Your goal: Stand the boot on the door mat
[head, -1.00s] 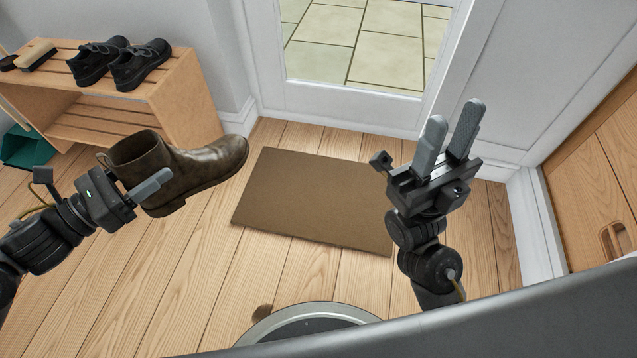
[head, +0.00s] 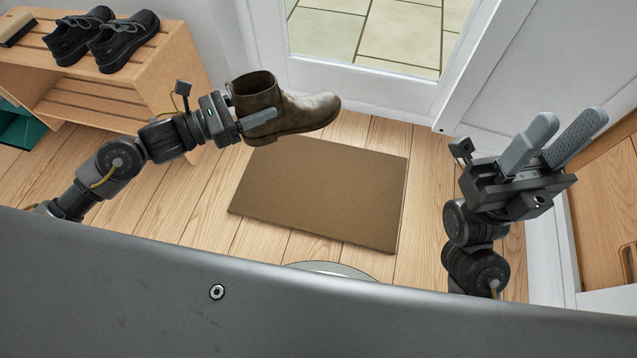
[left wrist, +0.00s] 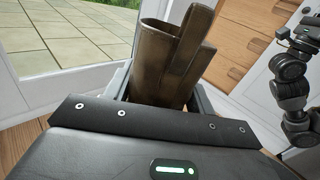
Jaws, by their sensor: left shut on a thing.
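The brown boot (head: 288,108) is upright in the head view, toe to the right, held above the far left part of the door mat. My left gripper (head: 252,118) is shut on the boot's heel side. In the left wrist view the boot's shaft (left wrist: 168,55) stands between the fingers; its sole is hidden there. The brown door mat (head: 320,198) lies flat on the floor below and in front of the boot, with its top bare. My right gripper (head: 560,138) is open and empty, to the right of the mat.
A wooden shoe rack (head: 130,85) with a pair of dark shoes (head: 100,38) and a brush (head: 15,28) stands at the left. A glass door (head: 370,75) is behind the mat. A wooden cabinet (head: 605,200) is at the right.

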